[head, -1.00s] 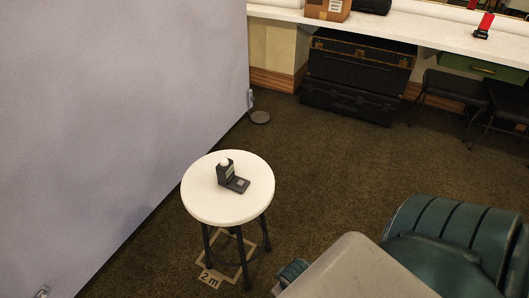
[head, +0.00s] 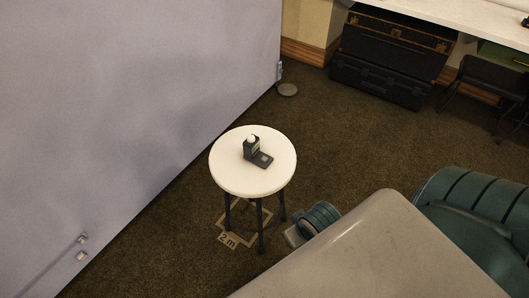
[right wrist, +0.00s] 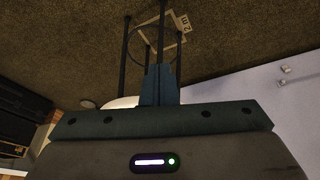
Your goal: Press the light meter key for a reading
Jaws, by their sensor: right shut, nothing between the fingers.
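The light meter (head: 252,150) is a small dark device with a white dome on top. A flat base with a pale square key (head: 264,159) extends toward the lower right. It stands upright on the round white stool (head: 231,180). In the right wrist view, the picture is upside down and the stool's seat (right wrist: 122,101) is mostly hidden behind my right gripper (right wrist: 160,72). That gripper's fingers are together and empty, pointing toward the stool. The meter is not visible in that view. My left gripper is not in view.
A lilac wall (head: 120,110) rises left of the stool, with small fittings (head: 82,239) low on it. A tape mark (head: 228,241) reading "2 m" lies under the stool. Black cases (head: 385,55) and a dark chair (head: 487,80) stand at the back. Carpet between is clear.

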